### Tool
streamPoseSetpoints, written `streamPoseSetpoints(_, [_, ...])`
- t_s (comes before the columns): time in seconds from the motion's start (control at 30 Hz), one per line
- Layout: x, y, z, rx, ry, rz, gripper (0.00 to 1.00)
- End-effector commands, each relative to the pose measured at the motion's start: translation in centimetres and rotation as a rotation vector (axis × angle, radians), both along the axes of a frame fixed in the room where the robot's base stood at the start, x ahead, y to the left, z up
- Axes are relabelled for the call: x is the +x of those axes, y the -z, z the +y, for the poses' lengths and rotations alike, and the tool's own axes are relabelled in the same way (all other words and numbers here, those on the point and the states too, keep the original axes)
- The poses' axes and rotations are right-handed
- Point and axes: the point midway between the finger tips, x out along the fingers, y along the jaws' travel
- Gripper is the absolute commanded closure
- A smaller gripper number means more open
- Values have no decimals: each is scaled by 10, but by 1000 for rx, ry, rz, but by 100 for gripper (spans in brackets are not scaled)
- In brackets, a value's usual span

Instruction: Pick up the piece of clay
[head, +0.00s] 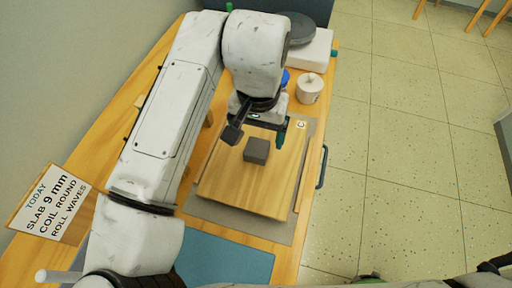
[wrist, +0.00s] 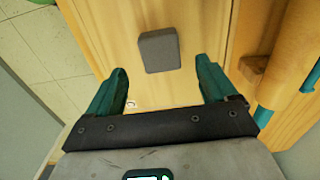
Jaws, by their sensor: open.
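The piece of clay (head: 256,150) is a small dark grey block. It lies on a wooden board (head: 240,192) on the table. In the wrist view the clay (wrist: 159,50) is beyond the fingertips, between their lines, and apart from both. My gripper (head: 258,137) is open and empty, with its teal-tipped fingers on either side of the clay's far side in the head view. In the wrist view the gripper (wrist: 162,78) shows both teal fingers spread wide. I cannot tell its exact height above the board.
A grey mat (head: 208,210) lies under the board, with a blue mat (head: 228,262) nearer. A white lidded pot (head: 310,87) and a white device with a dark round top (head: 312,48) stand at the back. A sign (head: 50,203) is at left.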

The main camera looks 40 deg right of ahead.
Motion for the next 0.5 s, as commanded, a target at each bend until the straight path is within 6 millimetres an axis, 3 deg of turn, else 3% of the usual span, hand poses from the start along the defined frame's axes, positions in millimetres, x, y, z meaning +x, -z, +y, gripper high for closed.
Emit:
streamPoseSetpoints(0.3, [0, 40, 3, 0, -1, 1, 15])
streamPoseSetpoints(0.5, [0, 52, 3, 1, 0, -1, 15])
